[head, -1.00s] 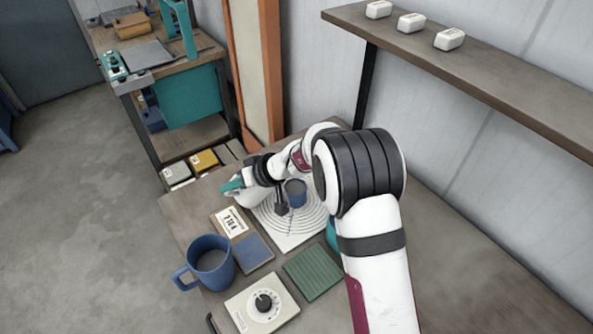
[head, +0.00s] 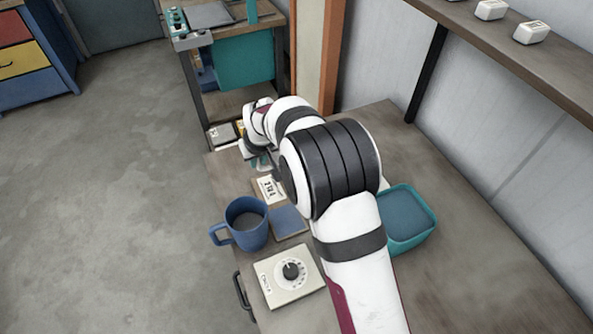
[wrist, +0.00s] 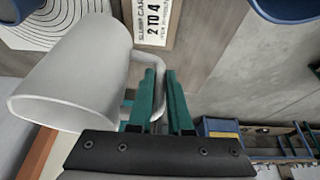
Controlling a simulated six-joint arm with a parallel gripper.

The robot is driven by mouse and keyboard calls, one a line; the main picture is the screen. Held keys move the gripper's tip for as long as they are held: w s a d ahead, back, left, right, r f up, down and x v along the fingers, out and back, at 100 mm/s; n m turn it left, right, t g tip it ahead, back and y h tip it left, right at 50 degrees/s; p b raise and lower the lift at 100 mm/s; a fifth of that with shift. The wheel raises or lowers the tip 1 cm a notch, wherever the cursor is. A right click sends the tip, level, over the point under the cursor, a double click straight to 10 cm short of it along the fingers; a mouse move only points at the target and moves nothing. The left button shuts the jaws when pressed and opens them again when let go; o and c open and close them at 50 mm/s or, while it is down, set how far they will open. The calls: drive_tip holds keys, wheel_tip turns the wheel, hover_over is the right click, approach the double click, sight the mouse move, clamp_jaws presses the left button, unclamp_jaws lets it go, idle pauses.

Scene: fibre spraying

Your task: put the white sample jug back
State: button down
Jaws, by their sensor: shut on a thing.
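My gripper (wrist: 160,80) is shut on the handle of the white sample jug (wrist: 72,78) in the wrist view. The teal fingers sit either side of the handle, and the jug's wide body is left of them. The table and floor show behind the jug. In the head view, my gripper (head: 262,161) is at the far left edge of the table, beyond the printed card (head: 270,190). My arm covers much of that area, and I cannot clearly make out the jug there.
A blue mug (head: 246,228) stands at the table's left edge, beside a blue square (head: 290,221) and a dial box (head: 290,275). A teal tub (head: 411,222) is right of my arm. Small bins (head: 222,134) stand beyond the far edge. The table's right side is clear.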

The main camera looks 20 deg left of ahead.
drive_tip(key=s+r, duration=0.6)
drive_tip(key=s+a+f, duration=0.5)
drive_tip(key=a+f, duration=0.5)
drive_tip(key=shift+s+f+n, duration=0.25)
drive_tip(key=shift+f+n, duration=0.05)
drive_tip(key=shift+f, duration=0.05)
drive_tip(key=shift+f, duration=0.1)
drive_tip(key=c, duration=0.8)
unclamp_jaws()
drive_tip(key=shift+c, duration=0.2)
